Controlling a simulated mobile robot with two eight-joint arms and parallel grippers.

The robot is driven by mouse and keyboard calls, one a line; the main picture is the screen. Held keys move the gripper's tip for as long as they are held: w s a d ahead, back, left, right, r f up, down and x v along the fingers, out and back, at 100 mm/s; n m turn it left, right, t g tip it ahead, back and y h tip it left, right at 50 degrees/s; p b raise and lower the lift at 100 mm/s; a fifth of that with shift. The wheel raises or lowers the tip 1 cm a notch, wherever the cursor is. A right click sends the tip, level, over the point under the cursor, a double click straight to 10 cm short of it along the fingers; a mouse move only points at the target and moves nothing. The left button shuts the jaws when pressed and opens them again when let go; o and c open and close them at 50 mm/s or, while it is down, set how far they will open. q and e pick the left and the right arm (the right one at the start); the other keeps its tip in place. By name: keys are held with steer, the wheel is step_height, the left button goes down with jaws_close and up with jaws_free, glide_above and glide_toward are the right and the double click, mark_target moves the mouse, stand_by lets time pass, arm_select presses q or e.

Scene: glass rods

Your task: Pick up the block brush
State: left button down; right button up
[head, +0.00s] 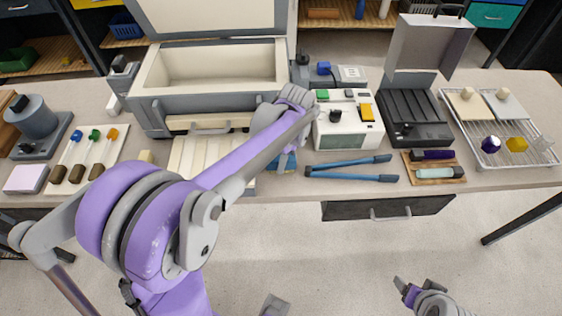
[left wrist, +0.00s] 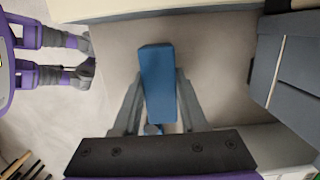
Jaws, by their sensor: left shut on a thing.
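The block brush shows as a plain blue block (left wrist: 157,72) between the fingers of my left gripper (left wrist: 155,100) in the left wrist view. My left gripper is shut on it, with one grey finger along each side. In the head view my left gripper (head: 284,165) is at the table's front edge, and only bits of blue show around it. My forearm hides most of the brush. I cannot tell whether it touches the table. My right gripper (head: 416,290) is low at the bottom right of the head view, away from the table. Its jaw gap is not clear.
Blue-handled pliers (head: 348,167) lie just right of my left gripper. Behind them stands a white device (head: 347,137) with coloured buttons. A large cream-lined box (head: 212,70) stands behind my arm. A wire rack (head: 475,125) is far right.

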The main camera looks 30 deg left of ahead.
arm_select(q)
step_height(320, 180, up, 10)
steer(key=shift+r+p, duration=0.1)
steer(key=shift+p, duration=0.25)
